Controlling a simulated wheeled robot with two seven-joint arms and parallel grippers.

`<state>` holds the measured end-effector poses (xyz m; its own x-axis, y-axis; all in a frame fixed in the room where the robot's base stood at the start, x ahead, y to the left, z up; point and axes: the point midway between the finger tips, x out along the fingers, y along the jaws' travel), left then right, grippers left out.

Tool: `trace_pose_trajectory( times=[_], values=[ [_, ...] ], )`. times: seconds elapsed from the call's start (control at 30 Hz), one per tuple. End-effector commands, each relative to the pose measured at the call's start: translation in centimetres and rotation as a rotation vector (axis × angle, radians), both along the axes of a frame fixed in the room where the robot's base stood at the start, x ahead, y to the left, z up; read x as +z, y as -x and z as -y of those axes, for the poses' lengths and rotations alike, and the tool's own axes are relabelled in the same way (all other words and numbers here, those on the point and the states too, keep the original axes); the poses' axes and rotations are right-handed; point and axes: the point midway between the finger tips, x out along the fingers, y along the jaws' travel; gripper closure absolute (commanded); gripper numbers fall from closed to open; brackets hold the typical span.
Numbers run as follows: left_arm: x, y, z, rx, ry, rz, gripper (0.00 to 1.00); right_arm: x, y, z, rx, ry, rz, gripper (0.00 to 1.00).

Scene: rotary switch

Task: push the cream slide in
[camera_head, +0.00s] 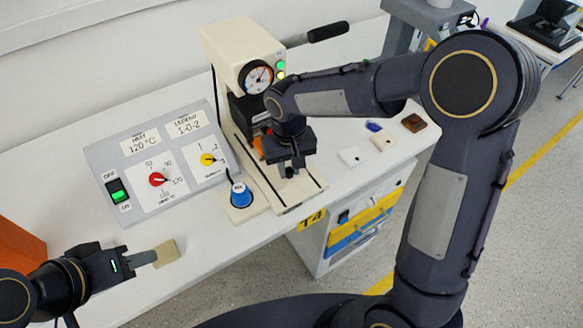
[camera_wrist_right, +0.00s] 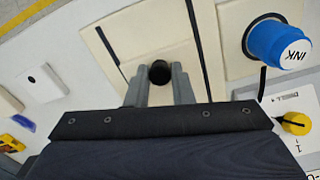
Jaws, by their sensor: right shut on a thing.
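The cream slide (camera_head: 296,192) lies flat between two dark lines on the base of the cream printing machine (camera_head: 240,48). In the right wrist view, the slide (camera_wrist_right: 150,35) carries a round black knob (camera_wrist_right: 160,72). My right gripper (camera_head: 289,170) points down over the slide and is shut on the black knob, with a finger on each side. My left gripper (camera_head: 146,258) is at the lower left, away from the machine. A tan block (camera_head: 165,252) shows at its fingertips; I cannot tell whether it is held.
A control panel (camera_head: 135,160) with a green switch and red and yellow knobs lies left of the machine. A blue INK knob (camera_head: 241,194) stands close beside the slide. Small pads and blocks (camera_head: 382,141) lie to the right. An orange box (camera_head: 20,250) is at the left edge.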

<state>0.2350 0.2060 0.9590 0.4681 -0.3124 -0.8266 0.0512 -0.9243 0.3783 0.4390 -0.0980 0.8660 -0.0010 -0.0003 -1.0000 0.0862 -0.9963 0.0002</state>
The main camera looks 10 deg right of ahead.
Motion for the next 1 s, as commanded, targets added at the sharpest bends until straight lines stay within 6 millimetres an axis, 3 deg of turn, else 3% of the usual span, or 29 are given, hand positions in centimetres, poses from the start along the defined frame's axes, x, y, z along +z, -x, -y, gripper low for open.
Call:
trace_pose_trajectory(
  times=[0.1,0.13,0.3,0.63,1.0],
  values=[
    [0.0,0.0,0.0,0.0,0.0,0.0,0.64,0.0,0.0,0.0,-0.001,0.0,0.001,1.0],
    [0.0,0.0,0.0,0.0,0.0,0.0,0.64,0.0,0.0,0.0,-0.001,0.0,0.001,0.78],
    [0.0,0.0,0.0,0.0,0.0,0.0,0.64,0.0,0.0,0.0,0.0,0.0,0.001,0.57],
    [0.0,0.0,0.0,0.0,0.0,0.0,0.64,0.5,0.0,0.0,0.0,-0.001,0.003,0.57],
    [0.4,0.0,0.0,0.0,0.0,0.0,0.64,6.3,-0.1,0.0,0.0,-0.002,0.005,0.57]
  ],
)
